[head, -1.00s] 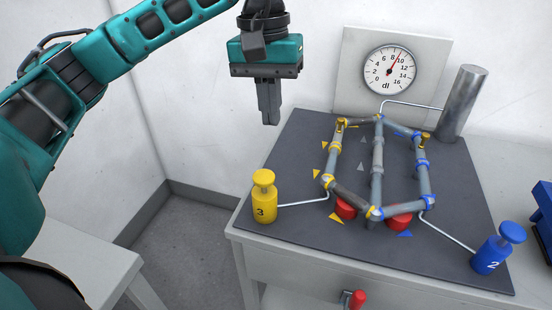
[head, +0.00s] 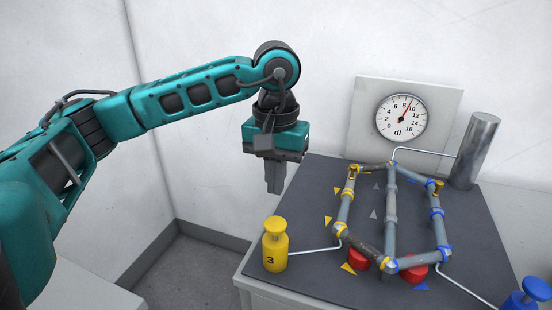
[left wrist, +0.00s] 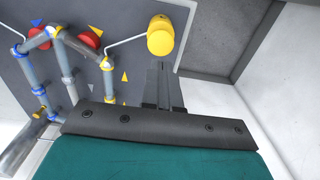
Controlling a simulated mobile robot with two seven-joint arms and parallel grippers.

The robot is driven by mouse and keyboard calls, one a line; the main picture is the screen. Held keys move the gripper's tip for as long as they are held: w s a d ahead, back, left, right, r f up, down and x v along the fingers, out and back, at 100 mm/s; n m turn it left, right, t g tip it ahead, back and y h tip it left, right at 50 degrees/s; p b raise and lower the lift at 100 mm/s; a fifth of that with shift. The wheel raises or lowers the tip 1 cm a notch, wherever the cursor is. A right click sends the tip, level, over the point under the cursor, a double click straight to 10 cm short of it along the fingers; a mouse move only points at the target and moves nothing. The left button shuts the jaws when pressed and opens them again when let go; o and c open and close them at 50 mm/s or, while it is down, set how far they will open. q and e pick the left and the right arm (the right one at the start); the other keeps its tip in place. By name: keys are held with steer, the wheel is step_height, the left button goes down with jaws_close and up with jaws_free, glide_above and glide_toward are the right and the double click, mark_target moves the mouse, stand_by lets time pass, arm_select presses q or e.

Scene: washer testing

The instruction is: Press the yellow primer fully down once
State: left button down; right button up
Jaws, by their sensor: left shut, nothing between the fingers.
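The yellow primer (head: 275,246) is a small cylinder marked 3 with a round knob on top. It stands upright at the left front edge of the dark mat, with its knob raised above the body. Its yellow knob also shows from above in the left wrist view (left wrist: 161,38). My left gripper (head: 274,188) points down with its fingers shut and empty. It hangs above and behind the primer, apart from it. In the left wrist view the shut fingers (left wrist: 157,68) lie just below the knob in the picture. My right gripper is not in view.
A pipe frame (head: 391,220) with yellow and blue joints stands on the dark mat (head: 320,180). Behind it are a dial gauge (head: 401,118) and a metal cylinder (head: 474,150). A blue primer (head: 527,294) is at the lower right. Open floor lies left of the table.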

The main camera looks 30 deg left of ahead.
mark_target(276, 223)
arm_select(q)
step_height(276, 223, down, 7)
steer(key=shift+f, duration=0.1)
steer(key=shift+f, duration=0.1)
stand_by(0.4)
step_height(276, 223, down, 3)
steer(key=b, duration=0.2)
steer(key=shift+b, duration=0.4)
steer(key=shift+s+r, duration=0.15)
steer(key=shift+r, duration=0.05)
steer(key=shift+f, duration=0.1)
steer(key=shift+d, duration=0.1)
